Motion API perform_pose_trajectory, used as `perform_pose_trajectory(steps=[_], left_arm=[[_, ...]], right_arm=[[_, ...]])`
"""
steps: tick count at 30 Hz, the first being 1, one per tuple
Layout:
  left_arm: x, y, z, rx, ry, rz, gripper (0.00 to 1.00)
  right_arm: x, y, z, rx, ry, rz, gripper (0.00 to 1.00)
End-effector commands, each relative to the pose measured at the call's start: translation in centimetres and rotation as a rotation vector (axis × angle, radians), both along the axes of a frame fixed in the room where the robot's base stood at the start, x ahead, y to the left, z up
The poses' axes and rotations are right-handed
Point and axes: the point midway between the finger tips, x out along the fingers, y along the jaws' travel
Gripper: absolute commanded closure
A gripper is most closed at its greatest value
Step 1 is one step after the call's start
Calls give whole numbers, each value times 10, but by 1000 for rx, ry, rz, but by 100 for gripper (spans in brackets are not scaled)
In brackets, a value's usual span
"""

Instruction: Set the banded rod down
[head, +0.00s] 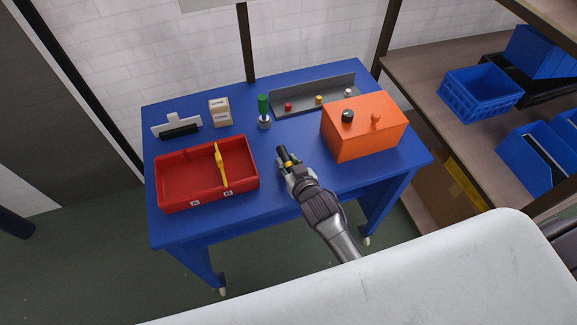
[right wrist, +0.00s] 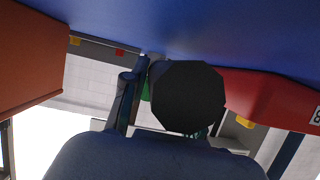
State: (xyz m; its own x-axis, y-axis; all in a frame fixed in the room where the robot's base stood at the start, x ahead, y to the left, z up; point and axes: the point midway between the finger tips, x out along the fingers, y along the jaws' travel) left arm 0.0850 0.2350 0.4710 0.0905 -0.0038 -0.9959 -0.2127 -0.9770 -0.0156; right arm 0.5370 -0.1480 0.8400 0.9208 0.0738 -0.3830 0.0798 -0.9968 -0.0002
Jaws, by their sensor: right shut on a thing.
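The banded rod (head: 283,153) is dark with a yellow band. My right gripper (head: 292,172) is shut on it over the front middle of the blue table (head: 215,218), between the red tray and the orange box. The rod leans up and to the left in the head view. In the right wrist view a black faceted end, likely the rod's (right wrist: 188,97), fills the middle. Whether the rod touches the table cannot be told. My left gripper is not in view.
A red tray (head: 182,204) with a yellow divider stands left, an orange box (head: 365,140) with two knobs right. Bare table surrounds the gripper.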

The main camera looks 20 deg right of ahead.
Motion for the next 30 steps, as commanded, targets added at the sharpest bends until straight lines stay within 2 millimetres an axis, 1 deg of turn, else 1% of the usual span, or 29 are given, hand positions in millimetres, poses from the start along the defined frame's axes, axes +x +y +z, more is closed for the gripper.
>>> perform_pose_trajectory(steps=[1, 3, 9, 13, 20, 22, 26, 30], left_arm=[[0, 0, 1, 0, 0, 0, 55], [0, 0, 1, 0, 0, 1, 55], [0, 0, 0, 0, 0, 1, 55], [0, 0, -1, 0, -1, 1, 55], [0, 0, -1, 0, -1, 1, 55], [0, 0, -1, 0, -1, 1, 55], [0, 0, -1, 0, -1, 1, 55], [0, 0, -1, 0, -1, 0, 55]], right_arm=[[0, 0, 12, 1, -5, 2, 100], [1, 0, 27, -1, -7, 2, 100], [0, 0, 64, 0, -5, 2, 100], [0, 0, 78, 1, -2, 2, 100], [-1, -1, 88, -1, -2, -2, 100], [-3, -4, 99, -1, -5, -8, 100], [-12, -13, 132, -3, -9, -28, 100], [-31, -24, 173, -2, -8, -51, 100]])
